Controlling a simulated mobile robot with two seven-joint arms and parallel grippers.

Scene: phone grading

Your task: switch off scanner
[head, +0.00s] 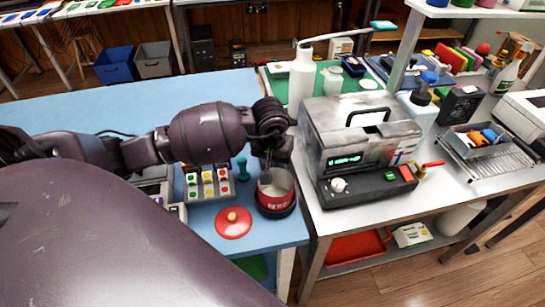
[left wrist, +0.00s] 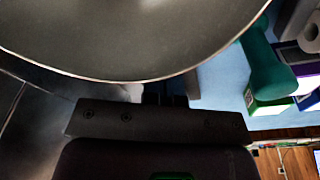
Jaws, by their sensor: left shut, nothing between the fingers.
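A worn grey box-shaped machine (head: 358,135), which looks like the scanner, stands on the white table right of my left gripper. Its lit green display (head: 344,160) is on the front. A black panel below carries a white knob (head: 339,185), a green button (head: 389,177) and a red button (head: 406,172). My left gripper (head: 267,172) is shut and empty, pointing down at the red pot, apart from the machine. In the left wrist view the gripper (left wrist: 165,98) is partly hidden by a large grey curved surface. My right gripper is out of view.
A red pot (head: 277,197) stands directly beneath my left gripper. A red round lid (head: 233,222), a teal stamp-like piece (head: 242,168) and a button box (head: 207,182) are close by on the blue table. A white bottle (head: 301,80) stands behind the machine; a red-handled lever (head: 432,165) sticks out right.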

